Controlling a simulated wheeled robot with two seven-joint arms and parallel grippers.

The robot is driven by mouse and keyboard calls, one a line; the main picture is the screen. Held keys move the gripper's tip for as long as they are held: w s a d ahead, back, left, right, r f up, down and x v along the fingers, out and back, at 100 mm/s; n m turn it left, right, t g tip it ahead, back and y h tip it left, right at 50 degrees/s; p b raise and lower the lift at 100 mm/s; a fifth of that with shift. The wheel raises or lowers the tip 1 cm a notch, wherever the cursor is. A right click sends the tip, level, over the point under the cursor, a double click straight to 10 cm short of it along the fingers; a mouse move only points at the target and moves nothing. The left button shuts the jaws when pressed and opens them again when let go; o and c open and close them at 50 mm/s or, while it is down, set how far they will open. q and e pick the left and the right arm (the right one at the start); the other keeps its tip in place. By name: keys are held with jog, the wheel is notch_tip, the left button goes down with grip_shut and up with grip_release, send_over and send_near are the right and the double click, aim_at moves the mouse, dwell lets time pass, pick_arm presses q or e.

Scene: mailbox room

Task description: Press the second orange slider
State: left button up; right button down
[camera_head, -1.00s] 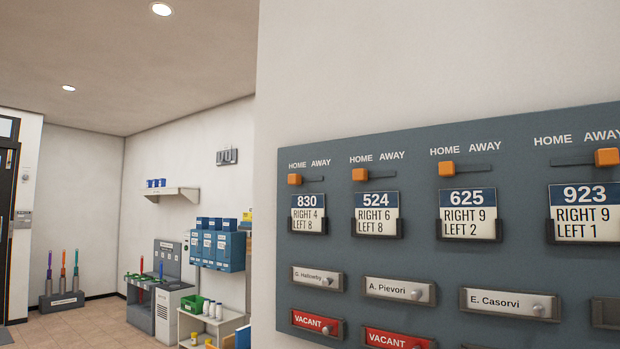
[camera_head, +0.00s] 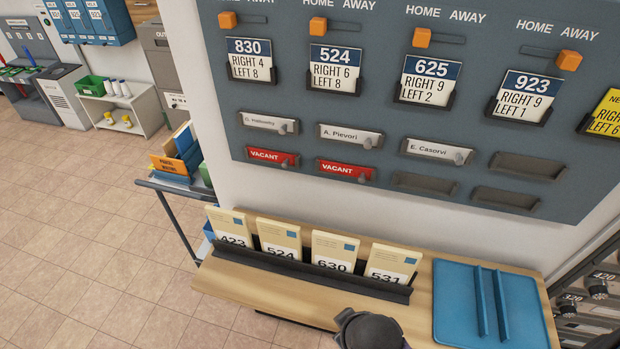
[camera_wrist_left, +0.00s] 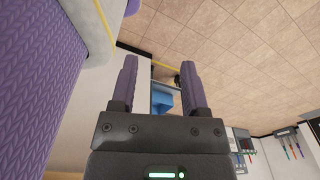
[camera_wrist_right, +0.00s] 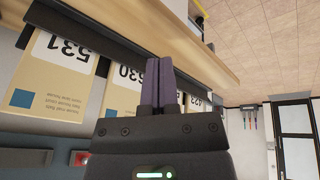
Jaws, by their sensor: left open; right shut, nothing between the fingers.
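The blue-grey board (camera_head: 390,120) on the wall carries a row of orange sliders under HOME and AWAY labels. The second orange slider (camera_head: 317,25), above card 524, sits at the HOME end of its slot. The first slider (camera_head: 227,19) and third slider (camera_head: 421,37) are also at HOME; the fourth (camera_head: 568,60) is at AWAY. My left gripper (camera_wrist_left: 158,65) is open and empty, pointing toward the floor and a blue object, away from the board. My right gripper (camera_wrist_right: 160,62) is shut and empty, close to the numbered envelopes. Neither gripper's fingers show in the head view.
Below the board, a wooden ledge (camera_head: 240,286) holds a dark rack (camera_head: 330,273) of numbered envelopes and a blue tray (camera_head: 455,310). A cart (camera_head: 172,188) with folders stands left of the ledge. Tiled floor (camera_head: 90,230) is open at the left.

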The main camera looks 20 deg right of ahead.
jog(key=w+r+n+t+h+p, duration=0.15)
jog(key=w+r, duration=0.25)
jog(key=r, duration=0.5)
jog(key=w+r+n+t+p, duration=0.1)
jog(key=w+r+t+p, duration=0.2)
jog(key=r, duration=0.6)
jog(key=n+t+h, duration=0.3)
jog(key=n+t, duration=0.6)
send_near(275, 18)
jog(key=s, duration=0.4)
pick_arm(q)
notch_tip(275, 18, up, 8)
jog(key=d, duration=0.1)
jog(key=shift+w+r+p, duration=0.15)
jog(key=shift+w+p, duration=0.2)
jog(key=shift+p, duration=0.05)
pick_arm(e)
jog(key=shift+a+r, duration=0.1)
jog(key=shift+a, duration=0.35)
pick_arm(q)
jog(key=shift+d, duration=0.1)
